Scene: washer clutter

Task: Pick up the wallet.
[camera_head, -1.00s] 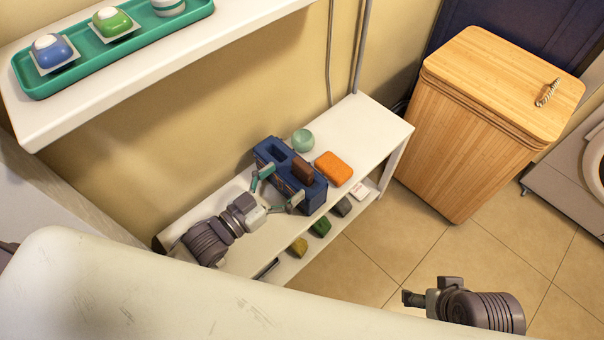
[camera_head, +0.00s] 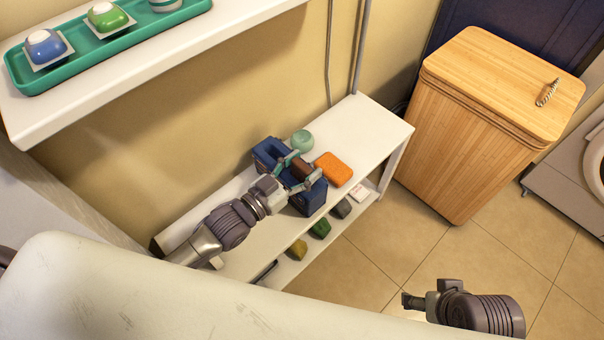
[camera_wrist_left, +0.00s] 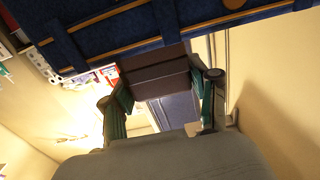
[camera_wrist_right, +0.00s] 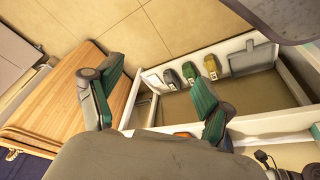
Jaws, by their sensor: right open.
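The wallet (camera_head: 301,169) looks like the dark brown flat piece standing in a slot of the blue caddy (camera_head: 308,201), on the top of the low white shelf. My left gripper (camera_head: 299,172) is over the caddy, with its green fingers on either side of the wallet. In the left wrist view the brown wallet (camera_wrist_left: 155,72) fills most of the space between the fingers (camera_wrist_left: 160,82); whether they press on it is unclear. My right gripper is at the lower right of the head view (camera_head: 415,300), empty, with its fingers spread in the right wrist view (camera_wrist_right: 157,90).
An orange block (camera_head: 334,169) and a green round item (camera_head: 302,140) stand by the caddy. Several small items lie on the lower shelf, including a grey flat item (camera_wrist_right: 252,58). A wooden hamper (camera_head: 470,140) stands right. A wall shelf (camera_head: 140,95) holds a teal tray.

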